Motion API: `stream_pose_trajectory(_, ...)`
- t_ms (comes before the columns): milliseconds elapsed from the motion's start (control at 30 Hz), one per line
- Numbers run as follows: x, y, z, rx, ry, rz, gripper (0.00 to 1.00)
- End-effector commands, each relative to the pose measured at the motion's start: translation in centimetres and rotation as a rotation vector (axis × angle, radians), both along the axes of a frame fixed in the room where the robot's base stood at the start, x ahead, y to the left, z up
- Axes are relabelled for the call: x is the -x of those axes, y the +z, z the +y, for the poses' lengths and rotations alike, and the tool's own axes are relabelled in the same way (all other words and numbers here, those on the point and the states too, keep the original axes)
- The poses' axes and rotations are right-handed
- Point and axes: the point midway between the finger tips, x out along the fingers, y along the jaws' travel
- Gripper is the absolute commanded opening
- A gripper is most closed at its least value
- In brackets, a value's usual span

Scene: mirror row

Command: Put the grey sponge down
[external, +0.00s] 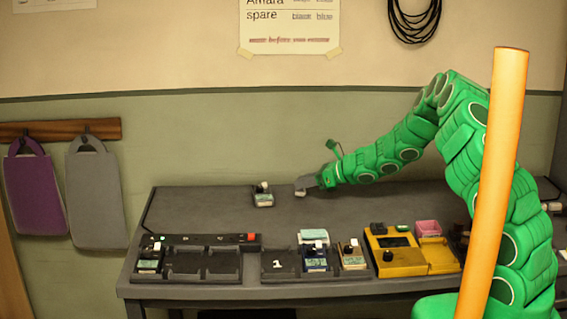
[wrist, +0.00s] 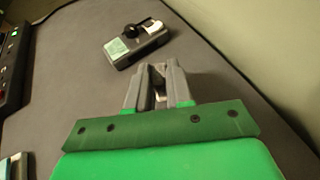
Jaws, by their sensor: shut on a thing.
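My gripper (external: 304,186) is low over the back middle of the dark table (external: 215,208). It also shows in the wrist view (wrist: 158,72), where its two grey fingers are close together on a small thing. Only a pale sliver of this held thing shows between the fingers, so its shape and colour are mostly hidden; I take it for the grey sponge (external: 300,193). I cannot tell whether it touches the table.
A grey device with a pale green face and black knob (external: 263,199) stands left of my gripper; it also shows in the wrist view (wrist: 137,43). The back left is clear.

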Motion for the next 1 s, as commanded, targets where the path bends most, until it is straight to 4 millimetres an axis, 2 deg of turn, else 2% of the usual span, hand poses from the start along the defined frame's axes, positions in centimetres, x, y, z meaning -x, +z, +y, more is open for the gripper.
stream_pose_trajectory(100,0.00,-0.92,-0.03,0.000,0.000,0.000,0.00)
stream_pose_trajectory(500,-0.01,-1.27,-0.02,-0.001,0.000,0.000,0.00)
stream_pose_trajectory(533,-0.02,-1.23,-0.03,-0.001,0.000,0.000,0.25)
stream_pose_trajectory(667,-0.02,-1.22,-0.03,-0.001,0.000,-0.001,0.45)
stream_pose_trajectory(1000,-0.03,-1.05,-0.04,-0.001,0.000,-0.001,0.46)
